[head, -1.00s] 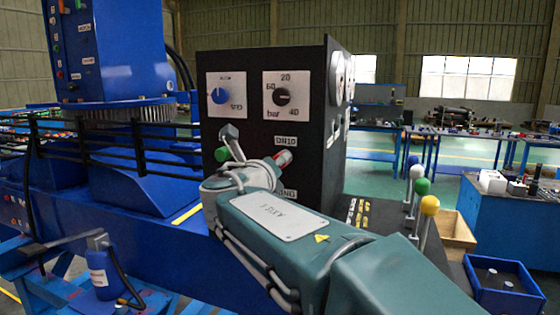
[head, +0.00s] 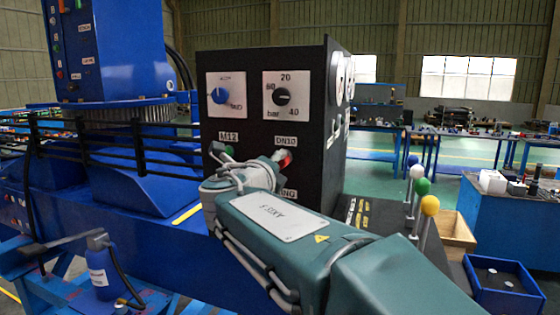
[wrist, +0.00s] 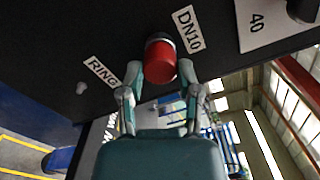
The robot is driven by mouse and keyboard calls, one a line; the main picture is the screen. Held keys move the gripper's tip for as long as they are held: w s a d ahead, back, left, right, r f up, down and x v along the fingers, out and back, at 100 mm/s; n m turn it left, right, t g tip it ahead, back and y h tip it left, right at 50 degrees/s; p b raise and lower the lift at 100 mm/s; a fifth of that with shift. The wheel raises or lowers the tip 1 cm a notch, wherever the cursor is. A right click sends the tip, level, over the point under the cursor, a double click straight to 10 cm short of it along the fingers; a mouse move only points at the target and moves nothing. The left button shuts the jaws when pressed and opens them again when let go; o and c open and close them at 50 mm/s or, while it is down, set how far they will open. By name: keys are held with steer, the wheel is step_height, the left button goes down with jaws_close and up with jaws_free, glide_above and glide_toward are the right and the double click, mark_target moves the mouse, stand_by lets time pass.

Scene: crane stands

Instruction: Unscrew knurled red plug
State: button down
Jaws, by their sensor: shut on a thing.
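The red plug (head: 285,160) sits on the front of the black panel, below the DN10 label. In the wrist view the plug (wrist: 160,60) shows its red side and a dark end at the panel. My gripper (wrist: 159,70) has a finger on either side of the plug and is shut on it. In the head view my gripper (head: 268,164) is at the plug, partly hidden by my own wrist. The knurling is too small to make out.
The black panel (head: 240,118) carries two dials, and a green part (head: 229,151) under the M12 label left of the plug. Coloured ball-topped levers (head: 422,187) and a blue bin (head: 505,283) stand at right.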

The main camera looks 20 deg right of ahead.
steer(key=shift+v, duration=2)
